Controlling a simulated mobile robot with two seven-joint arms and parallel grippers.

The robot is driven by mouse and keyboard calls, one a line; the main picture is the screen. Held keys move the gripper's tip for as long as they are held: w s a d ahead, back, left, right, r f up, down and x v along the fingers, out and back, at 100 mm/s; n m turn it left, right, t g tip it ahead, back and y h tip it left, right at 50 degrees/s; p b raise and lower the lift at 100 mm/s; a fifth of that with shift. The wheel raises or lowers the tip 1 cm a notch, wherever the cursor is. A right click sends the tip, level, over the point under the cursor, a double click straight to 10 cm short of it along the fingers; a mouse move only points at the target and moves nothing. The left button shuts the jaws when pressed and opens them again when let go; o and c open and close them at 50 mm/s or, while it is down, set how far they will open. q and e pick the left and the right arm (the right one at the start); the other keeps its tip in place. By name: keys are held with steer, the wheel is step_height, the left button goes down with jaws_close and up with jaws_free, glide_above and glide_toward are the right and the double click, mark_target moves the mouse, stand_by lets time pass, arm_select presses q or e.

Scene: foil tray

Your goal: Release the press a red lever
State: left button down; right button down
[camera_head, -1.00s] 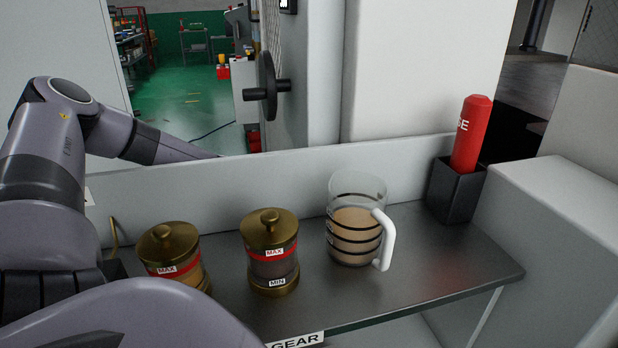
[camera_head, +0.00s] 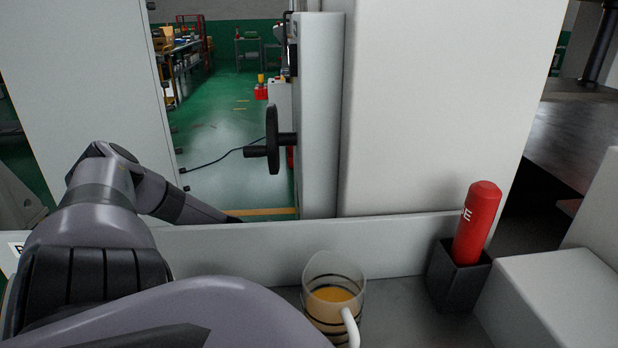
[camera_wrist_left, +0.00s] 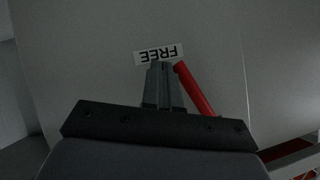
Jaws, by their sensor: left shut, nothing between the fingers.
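The red lever (camera_wrist_left: 197,90) shows in the left wrist view as a slanted red bar against a pale panel. Its lower end runs behind my gripper body. A white label reading "FREE" (camera_wrist_left: 159,54) appears upside down just above the fingertips. My left gripper (camera_wrist_left: 163,68) is shut and empty, its fingertips just left of the lever's upper end. I cannot tell whether they touch it. In the head view the lever and the left gripper are hidden beyond the machine wall, and only my left arm shows. My right gripper is in neither view.
In the head view a clear jug (camera_head: 331,296) with a white handle stands on the grey shelf (camera_head: 400,300). A red tube (camera_head: 476,224) stands in a black holder (camera_head: 458,278) at right. A black handwheel (camera_head: 271,140) juts from a pale machine panel.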

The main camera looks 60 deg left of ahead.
arm_select(q)
steer(key=shift+w+a+f+b, duration=0.1)
steer(key=shift+a+f+b, duration=0.25)
steer(key=shift+a, duration=0.1)
stand_by(0.3)
steer(key=p+v, duration=0.3)
steer(key=v, duration=0.4)
steer(key=shift+p, duration=0.4)
steer(key=shift+a+r, duration=0.1)
stand_by(0.5)
